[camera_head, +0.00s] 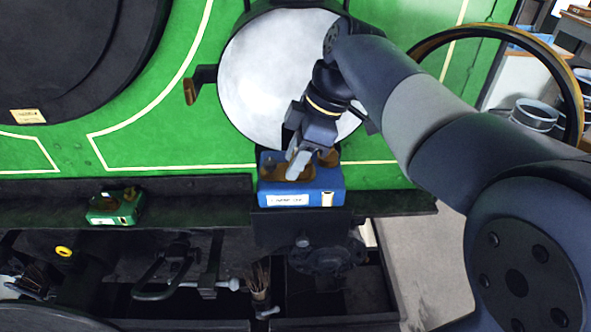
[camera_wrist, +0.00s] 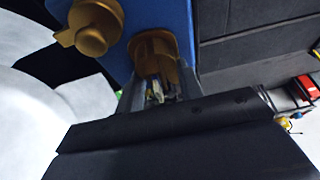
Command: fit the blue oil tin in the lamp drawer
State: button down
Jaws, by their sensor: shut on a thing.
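The blue oil tin (camera_head: 302,194) has a white label on its front and brass fittings on top. It is upright in front of the large white round lamp face, at the dark shelf; I cannot tell whether it touches the shelf. My gripper (camera_head: 297,168) is shut on a brass part on its top. In the wrist view the tin (camera_wrist: 165,14) fills the upper middle, and my fingers (camera_wrist: 158,92) close around its brass fitting. No drawer is clearly labelled; an open dark compartment (camera_head: 390,285) lies below the tin.
A green tin (camera_head: 114,207) stands on the dark shelf (camera_head: 190,212) to the left. A hand lamp frame (camera_head: 165,272) and a brush (camera_head: 259,278) occupy the dark space below.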

aim_at(295, 184)
jog(key=shift+f+b, duration=2.15)
jog(key=shift+f, duration=1.2)
jog(key=shift+f+b, duration=0.7)
jog(key=shift+f, duration=0.25)
jog(key=c, duration=0.9)
grip_release()
jog(key=shift+o, duration=0.2)
jog(key=v, duration=1.1)
jog(key=shift+a, duration=0.1)
jog(key=shift+x, duration=5.2)
jog(key=shift+f, duration=0.1)
